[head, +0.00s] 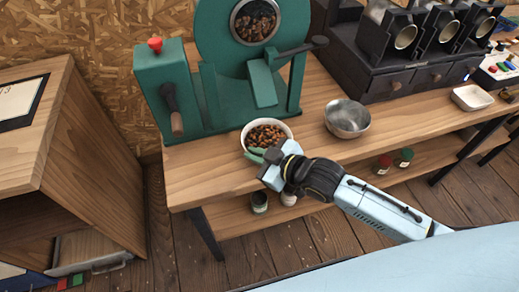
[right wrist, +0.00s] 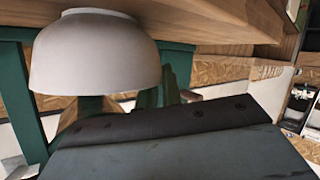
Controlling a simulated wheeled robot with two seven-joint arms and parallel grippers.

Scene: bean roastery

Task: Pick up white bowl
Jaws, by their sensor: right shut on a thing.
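The white bowl (head: 286,128), filled with brown beans, is upright at the front edge of the wooden bench, below the green roaster. My right gripper (head: 258,155) reaches it from the front right, with its greenish fingers at the bowl's near rim. It is shut on the bowl. In the right wrist view the bowl (right wrist: 95,68) appears upside down, foot at the top and close to the bench wood. I cannot tell whether it rests on the bench or is just clear of it. My left gripper is not in view.
The green roaster (head: 225,85) stands right behind the bowl. A metal bowl (head: 347,118) is close on the right. A dark machine with drawers (head: 400,60) and a small white dish (head: 472,97) are farther right. A wooden cabinet (head: 90,175) stands left, across a floor gap.

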